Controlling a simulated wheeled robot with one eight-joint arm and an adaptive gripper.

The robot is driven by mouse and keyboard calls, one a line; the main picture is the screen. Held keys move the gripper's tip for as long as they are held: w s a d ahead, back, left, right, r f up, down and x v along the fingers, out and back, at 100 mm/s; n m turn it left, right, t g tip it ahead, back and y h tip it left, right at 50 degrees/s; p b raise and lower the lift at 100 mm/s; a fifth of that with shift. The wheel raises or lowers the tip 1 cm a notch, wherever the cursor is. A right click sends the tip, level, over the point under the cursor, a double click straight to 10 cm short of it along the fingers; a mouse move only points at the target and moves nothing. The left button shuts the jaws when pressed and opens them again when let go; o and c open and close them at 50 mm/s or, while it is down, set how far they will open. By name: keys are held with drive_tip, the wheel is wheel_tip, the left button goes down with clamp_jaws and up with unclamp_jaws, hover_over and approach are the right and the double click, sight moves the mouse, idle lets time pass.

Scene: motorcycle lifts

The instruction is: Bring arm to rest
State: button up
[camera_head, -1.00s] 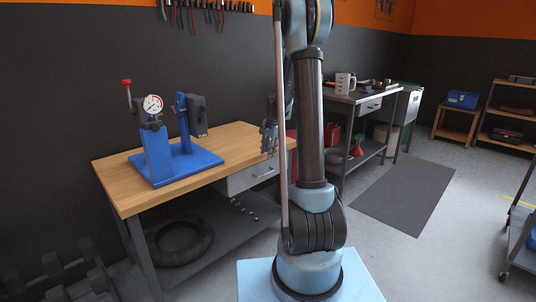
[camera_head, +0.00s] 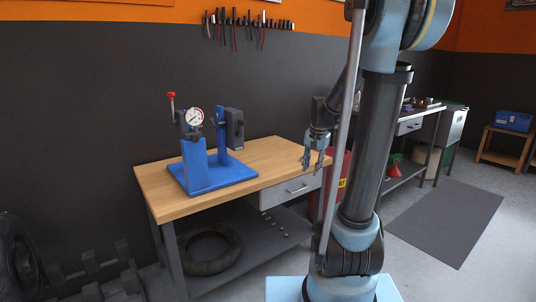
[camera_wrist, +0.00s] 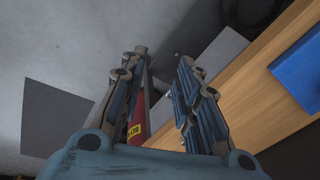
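My arm (camera_head: 378,140) stands upright on my light blue base, with its upper part folded and partly out of the picture. My gripper (camera_head: 313,159) hangs pointing down at the right end of the wooden workbench (camera_head: 262,157), beside its drawer. In the wrist view my gripper (camera_wrist: 160,68) has its two fingers apart, with nothing between them but floor and part of a red container (camera_wrist: 138,115). The gripper holds nothing.
A blue press with a dial gauge (camera_head: 194,117) stands on the workbench. A tire (camera_head: 208,250) lies on its lower shelf. A red container (camera_head: 338,178) stands right of the bench. A dark mat (camera_head: 445,222) lies on open floor at right.

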drive_tip(key=s+f+n, duration=0.3)
drive_tip(key=s, duration=1)
drive_tip(key=s+d+f+n, duration=0.1)
drive_tip(key=s+f+n, duration=0.2)
drive_tip(key=s, duration=1)
drive_tip(key=shift+s+d+f+n+h, duration=0.15)
drive_tip(key=shift+s+f+n+h, duration=0.2)
drive_tip(key=shift+f, duration=0.2)
drive_tip(key=shift+w, duration=0.1)
